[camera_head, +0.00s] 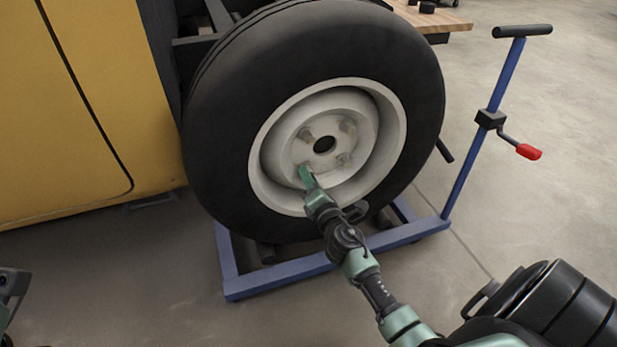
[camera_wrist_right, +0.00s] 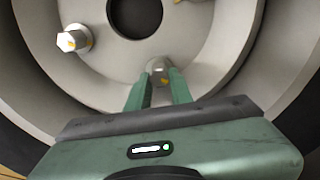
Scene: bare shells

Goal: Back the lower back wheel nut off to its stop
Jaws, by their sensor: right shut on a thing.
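The wheel (camera_head: 225,140) has a black tyre and a pale rim with several nuts around a dark hub hole. My right gripper (camera_head: 305,172) reaches the lower left nut in the head view and hides it there. In the right wrist view, the green fingers of the right gripper (camera_wrist_right: 160,88) are on either side of this wheel nut (camera_wrist_right: 160,72), shut on it. The nut has a yellow mark. Another nut with a yellow mark (camera_wrist_right: 75,40) sits to its left, apart from the fingers.
The wheel stands at a blue wheel dolly (camera_head: 285,273) with an upright handle (camera_head: 485,135) and a red-gripped crank (camera_head: 528,151) on the right. A yellow vehicle body (camera_head: 60,110) is at left. A wooden table (camera_head: 440,20) stands behind. The floor at right is open.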

